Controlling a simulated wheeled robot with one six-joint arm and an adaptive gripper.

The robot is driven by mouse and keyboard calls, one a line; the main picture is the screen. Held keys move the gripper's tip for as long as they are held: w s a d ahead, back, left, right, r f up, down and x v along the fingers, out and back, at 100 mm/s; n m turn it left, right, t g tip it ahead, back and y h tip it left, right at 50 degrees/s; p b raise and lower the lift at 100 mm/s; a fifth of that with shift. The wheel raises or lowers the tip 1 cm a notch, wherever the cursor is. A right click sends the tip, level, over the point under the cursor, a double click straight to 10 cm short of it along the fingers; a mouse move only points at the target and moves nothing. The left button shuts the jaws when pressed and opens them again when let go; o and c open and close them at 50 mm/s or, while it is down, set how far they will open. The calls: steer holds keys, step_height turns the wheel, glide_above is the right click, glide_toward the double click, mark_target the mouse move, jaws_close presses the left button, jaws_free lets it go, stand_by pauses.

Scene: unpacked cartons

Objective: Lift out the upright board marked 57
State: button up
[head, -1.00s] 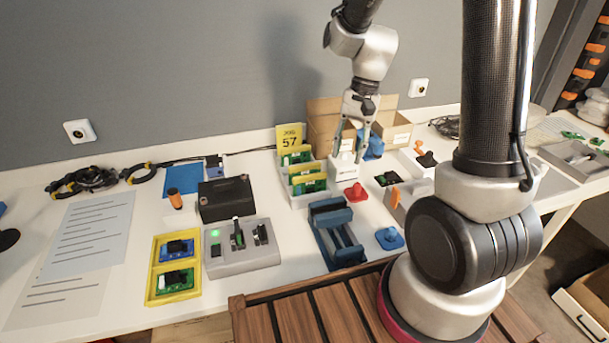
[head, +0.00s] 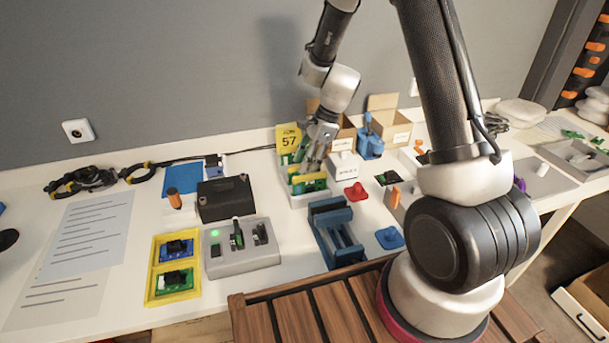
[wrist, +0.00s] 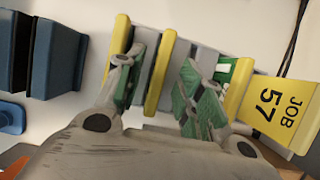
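A yellow card reading "JOB 57" (head: 289,139) stands at the back of a pale rack (head: 310,201). The card also shows at the right of the wrist view (wrist: 281,108). Upright green boards with yellow edges stand in the rack in front of it; my gripper partly hides them. My gripper (head: 308,168) is down over the rack. In the wrist view my gripper (wrist: 160,68) has its fingers apart, one on each side of the middle yellow edge (wrist: 159,80). Gaps seem to remain at both sides; contact is hard to judge.
A blue slotted holder (head: 336,232) stands in front of the rack. A white labelled box (head: 346,167) and a red piece (head: 356,191) are close on the right. A black case (head: 226,199) and a grey fixture (head: 242,258) stand left.

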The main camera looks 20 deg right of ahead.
steer(key=shift+x, duration=0.95)
steer(key=shift+f, duration=0.3)
jaws_close()
